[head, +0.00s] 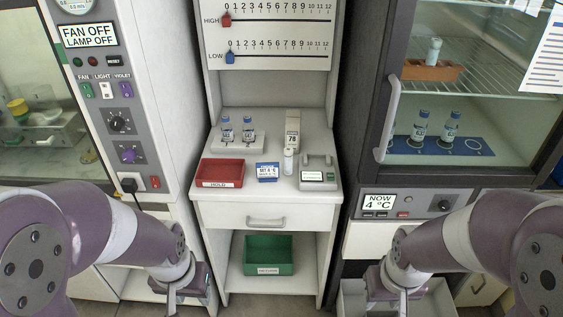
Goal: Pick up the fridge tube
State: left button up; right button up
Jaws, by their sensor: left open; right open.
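A small pale tube (434,50) with a grey-blue cap stands upright in an orange rack (431,70) on the upper wire shelf of the fridge (482,120) at the right. The fridge's glass front is between it and me, and its grey vertical handle (389,108) is on the left edge; the door looks shut. My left gripper (173,299) is low at the left of the middle cabinet, open and empty. My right gripper (403,300) is low in front of the fridge's base, well below the tube, open and empty. The bottom picture edge partly cuts off both grippers.
Several blue-capped bottles stand on the fridge's blue mat (440,147) and the counter's white stand (238,141). The counter (265,188) holds a red tray (220,173), a vial (288,161) and a small device (319,173). A green bin (268,254) sits below.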

aim_at(287, 150)
jog(key=i+j+z, duration=1.15)
jog(key=k+j, duration=0.05)
jog(key=k, duration=0.05)
